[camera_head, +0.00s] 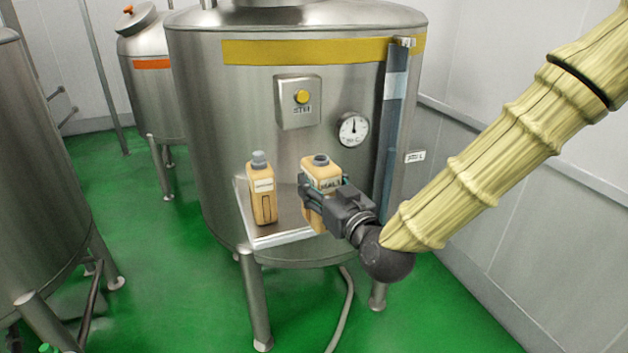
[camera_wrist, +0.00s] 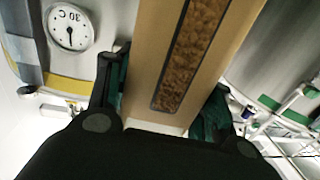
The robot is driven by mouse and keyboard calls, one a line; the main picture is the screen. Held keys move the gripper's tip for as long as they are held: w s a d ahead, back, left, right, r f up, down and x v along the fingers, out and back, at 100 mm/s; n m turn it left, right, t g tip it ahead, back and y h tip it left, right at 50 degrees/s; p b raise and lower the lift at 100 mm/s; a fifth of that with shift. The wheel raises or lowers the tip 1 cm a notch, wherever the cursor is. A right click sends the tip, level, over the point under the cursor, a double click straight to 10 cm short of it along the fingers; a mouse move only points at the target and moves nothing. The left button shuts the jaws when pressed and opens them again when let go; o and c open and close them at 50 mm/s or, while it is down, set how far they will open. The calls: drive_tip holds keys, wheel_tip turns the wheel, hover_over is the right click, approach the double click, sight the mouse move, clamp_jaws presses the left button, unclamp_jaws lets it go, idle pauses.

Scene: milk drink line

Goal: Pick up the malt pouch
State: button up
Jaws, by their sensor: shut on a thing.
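The malt pouch (camera_head: 321,170) is tan with a dark cap and a label that seems to read MALT. It is upright at the right end of the small steel shelf (camera_head: 287,237) on the tank's front. My gripper (camera_head: 322,204) is shut around its body from the right. In the wrist view the pouch (camera_wrist: 148,70) fills the space between my gripper's (camera_wrist: 160,98) two fingers, and its brown see-through window shows. I cannot tell whether its base touches the shelf.
A similar tan pouch with a grey cap (camera_head: 262,192) stands on the shelf to the left. Behind are the steel tank (camera_head: 225,110), a button box (camera_head: 298,101) and a dial gauge (camera_head: 353,129). More tanks stand at left. Green floor (camera_head: 170,290) is open in front.

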sight(329, 195)
drive_tip(key=shift+s+d, duration=0.15)
drive_tip(key=shift+s, duration=0.4)
drive_tip(key=shift+s+r+p, duration=0.2)
drive_tip(key=shift+r+p, duration=0.05)
drive_tip(key=shift+p, duration=0.1)
drive_tip(key=shift+d+f+p, duration=0.1)
drive_tip(key=shift+p, duration=0.45)
drive_tip(key=shift+p, duration=0.3)
drive_tip(key=s+p, duration=0.1)
drive_tip(key=p, duration=0.1)
drive_tip(key=shift+d+p, duration=0.15)
drive_tip(key=shift+p, duration=0.2)
drive_tip(key=shift+s+d+p, duration=0.15)
drive_tip(key=shift+s+p, duration=0.35)
drive_tip(key=shift+p, duration=0.75)
drive_tip(key=shift+s+f, duration=0.1)
